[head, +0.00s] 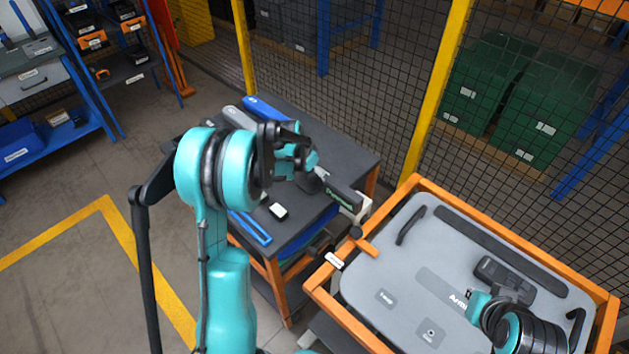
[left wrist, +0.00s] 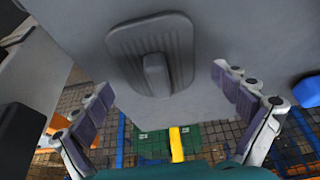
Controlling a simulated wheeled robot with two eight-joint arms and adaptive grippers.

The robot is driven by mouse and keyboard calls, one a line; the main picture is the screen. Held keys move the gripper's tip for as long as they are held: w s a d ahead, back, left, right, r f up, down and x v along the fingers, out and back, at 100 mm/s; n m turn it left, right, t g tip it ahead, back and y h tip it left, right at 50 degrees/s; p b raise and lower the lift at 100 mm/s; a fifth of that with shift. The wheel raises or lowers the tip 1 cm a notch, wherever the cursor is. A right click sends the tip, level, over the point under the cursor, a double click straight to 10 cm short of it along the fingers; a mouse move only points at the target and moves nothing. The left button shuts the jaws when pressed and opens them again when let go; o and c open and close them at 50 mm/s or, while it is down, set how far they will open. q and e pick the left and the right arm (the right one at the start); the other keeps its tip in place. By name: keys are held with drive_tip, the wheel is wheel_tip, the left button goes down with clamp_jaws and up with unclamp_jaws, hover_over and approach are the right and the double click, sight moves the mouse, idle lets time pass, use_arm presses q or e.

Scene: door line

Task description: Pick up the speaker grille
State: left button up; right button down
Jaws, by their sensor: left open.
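A dark grey ribbed plate with a raised central grip, apparently the speaker grille (left wrist: 130,45), lies on a grey surface in the left wrist view. In the head view a dark rounded piece (head: 310,183) on the dark table, partly hidden by my gripper, seems to be the same part. My left gripper (left wrist: 163,85) is open, its two fingers apart on either side below the ribbed plate, with nothing between them; in the head view it hangs over the table (head: 348,150). My right gripper (head: 482,304) is over the grey door panel (head: 400,270); its fingers are unclear.
The table also holds a blue strip (head: 268,108), a grey strip (head: 238,117), a blue tray (head: 252,229), a small white-topped block (head: 278,211) and a dark labelled bar (head: 342,194). An orange-framed cart (head: 335,318) carries the door panel. A mesh fence stands behind.

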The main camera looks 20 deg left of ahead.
sight(314, 173)
use_arm(q)
drive_tip(key=c, duration=1.3)
wheel_tip(314, 173, up, 10)
drive_tip(key=p, duration=0.2)
drive_tip(key=shift+p, duration=0.4)
drive_tip(key=o, duration=0.7)
drive_tip(key=shift+c, duration=0.2)
drive_tip(key=c, duration=0.7)
drive_tip(key=shift+s, duration=0.1)
drive_tip(key=shift+c, duration=0.2)
